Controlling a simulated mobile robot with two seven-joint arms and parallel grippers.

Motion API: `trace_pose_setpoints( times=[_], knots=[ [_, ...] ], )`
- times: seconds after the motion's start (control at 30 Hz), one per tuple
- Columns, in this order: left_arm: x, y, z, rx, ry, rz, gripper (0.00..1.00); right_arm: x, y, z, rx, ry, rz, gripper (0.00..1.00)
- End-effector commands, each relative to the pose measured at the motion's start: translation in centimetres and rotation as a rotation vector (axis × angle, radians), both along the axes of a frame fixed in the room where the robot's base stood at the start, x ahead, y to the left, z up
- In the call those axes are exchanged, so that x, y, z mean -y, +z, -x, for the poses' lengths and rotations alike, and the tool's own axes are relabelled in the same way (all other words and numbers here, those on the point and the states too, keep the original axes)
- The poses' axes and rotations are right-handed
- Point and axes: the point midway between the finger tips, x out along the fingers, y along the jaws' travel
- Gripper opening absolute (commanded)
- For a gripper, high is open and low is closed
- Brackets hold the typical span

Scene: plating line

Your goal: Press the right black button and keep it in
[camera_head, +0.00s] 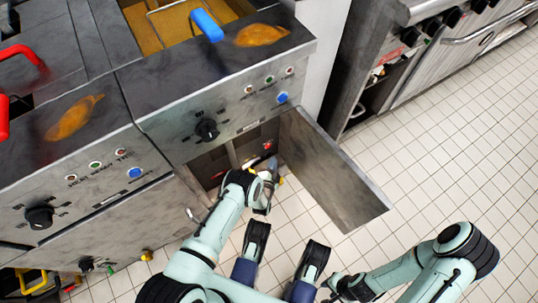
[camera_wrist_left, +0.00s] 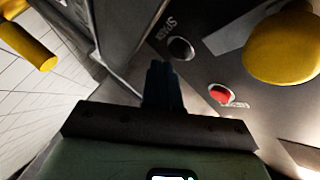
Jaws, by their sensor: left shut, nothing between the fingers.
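A round black button (camera_wrist_left: 181,49) with a partly readable label shows on the dark panel inside the open fryer cabinet in the left wrist view. A red button (camera_wrist_left: 220,93) sits below and right of it. I cannot tell whether another black button is hidden behind my fingers. My left gripper (camera_head: 268,190) reaches into the cabinet. In the left wrist view its shut, empty fingers (camera_wrist_left: 161,75) point at the panel, their tips just left of the black button; contact is not clear. My right gripper (camera_head: 335,287) hangs low over the floor, its jaws unclear.
The open cabinet door (camera_head: 335,170) stands to the right of my left arm. A yellow knob or handle (camera_wrist_left: 283,47) is close at the right in the wrist view. The fryer front (camera_head: 230,115) overhangs the opening. Tiled floor (camera_head: 450,160) is clear to the right.

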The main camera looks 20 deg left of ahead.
Motion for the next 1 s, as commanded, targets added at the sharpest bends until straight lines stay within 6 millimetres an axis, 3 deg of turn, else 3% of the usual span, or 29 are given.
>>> trace_pose_setpoints(
  times=[1.0],
  knots=[
    [-0.62, 0.0, -0.49, 0.0, 0.0, 0.0, 0.0, 0.0, 0.0, 0.0, 0.0, 0.0, 0.0, 0.39]
  ],
)
